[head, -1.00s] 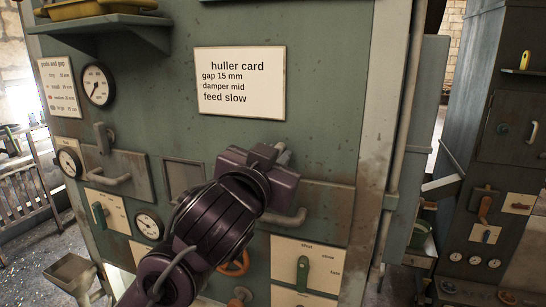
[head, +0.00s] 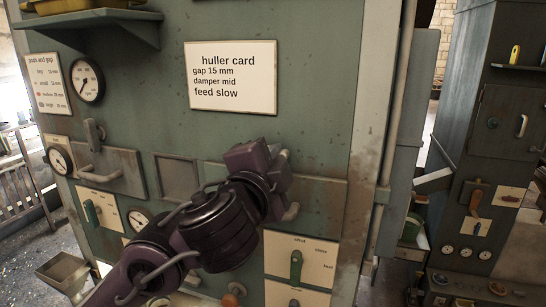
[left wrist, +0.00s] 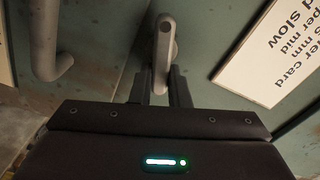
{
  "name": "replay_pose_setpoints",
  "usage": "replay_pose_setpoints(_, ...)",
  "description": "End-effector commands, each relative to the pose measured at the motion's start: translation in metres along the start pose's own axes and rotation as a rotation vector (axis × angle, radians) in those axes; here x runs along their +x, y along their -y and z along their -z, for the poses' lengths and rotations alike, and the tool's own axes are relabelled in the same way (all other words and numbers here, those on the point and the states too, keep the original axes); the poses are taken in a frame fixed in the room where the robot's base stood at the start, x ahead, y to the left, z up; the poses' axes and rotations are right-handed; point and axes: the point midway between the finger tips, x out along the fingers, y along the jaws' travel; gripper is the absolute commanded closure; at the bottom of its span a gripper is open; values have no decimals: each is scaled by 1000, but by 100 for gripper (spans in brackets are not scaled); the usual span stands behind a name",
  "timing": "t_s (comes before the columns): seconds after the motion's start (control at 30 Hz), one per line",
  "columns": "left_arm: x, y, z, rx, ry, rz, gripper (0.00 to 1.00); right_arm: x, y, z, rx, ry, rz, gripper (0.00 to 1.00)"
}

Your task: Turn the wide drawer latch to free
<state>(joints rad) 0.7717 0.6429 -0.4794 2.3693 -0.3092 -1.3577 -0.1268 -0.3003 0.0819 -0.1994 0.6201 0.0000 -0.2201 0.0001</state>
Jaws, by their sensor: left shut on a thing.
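The wide drawer (head: 325,193) is in the green machine's front, below the huller card, with a bent grey handle (head: 291,212). Its grey latch (head: 284,155) shows just past my left gripper (head: 276,159) in the head view, mostly hidden by it. In the left wrist view the latch (left wrist: 165,42) is a rounded bar standing between the two dark fingers (left wrist: 160,92), which are shut on its lower end. The drawer handle (left wrist: 45,45) is at upper left there. My right gripper is not in view.
A smaller drawer (head: 118,172) with an upright latch (head: 94,135) sits at left. The huller card (head: 231,77) is above my gripper. A green lever (head: 296,265) on a white plate is below the wide drawer. A vertical pipe (head: 396,110) runs along the right edge.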

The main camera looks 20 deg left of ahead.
Motion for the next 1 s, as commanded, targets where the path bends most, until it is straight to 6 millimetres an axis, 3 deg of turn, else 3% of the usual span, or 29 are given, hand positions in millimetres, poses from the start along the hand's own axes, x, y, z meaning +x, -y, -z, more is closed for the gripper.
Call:
replay_pose_setpoints(0.5, 0, -6, -1, 323, 0, 1, 100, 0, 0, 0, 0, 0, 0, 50)
replay_pose_setpoints(1.0, 0, -7, -1, 379, -1, 0, 100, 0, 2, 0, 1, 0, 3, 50)
